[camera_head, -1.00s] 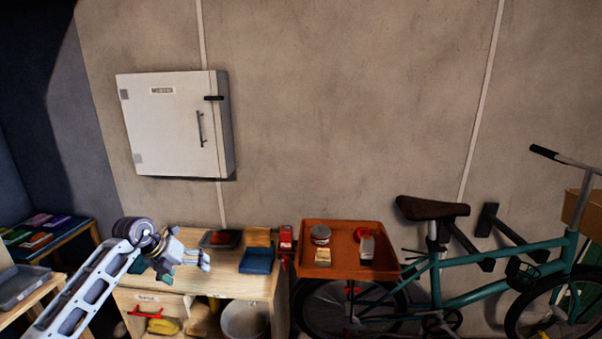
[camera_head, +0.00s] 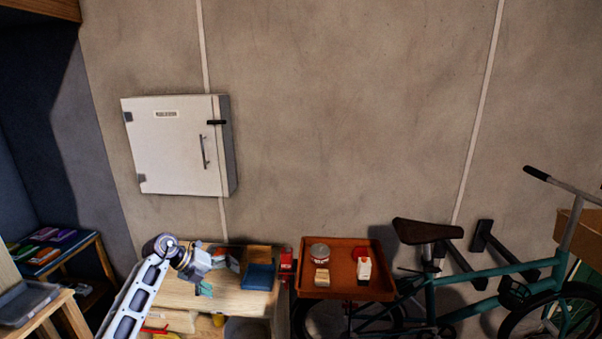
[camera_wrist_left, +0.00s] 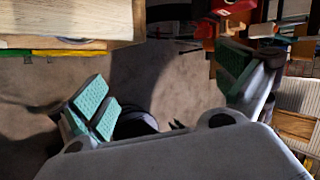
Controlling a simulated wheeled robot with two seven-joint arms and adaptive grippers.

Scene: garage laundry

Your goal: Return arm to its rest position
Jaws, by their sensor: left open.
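My left arm comes in from the lower left in the head view. Its gripper (camera_head: 215,274) is above the wooden workbench (camera_head: 182,297), in front of the items at the back of its top. In the left wrist view the two teal-padded fingers (camera_wrist_left: 165,95) stand wide apart with nothing between them. Bare floor or wall shows behind the fingers there. My right gripper does not show in any view.
A blue box (camera_head: 259,277) lies on the bench. Right of it an orange-brown tray (camera_head: 318,246) holds a can (camera_head: 320,252) and a carton (camera_head: 364,270). A teal bicycle (camera_head: 470,309) stands at the right. A white cabinet (camera_head: 172,150) hangs on the wall. A grey tray (camera_head: 30,303) is at left.

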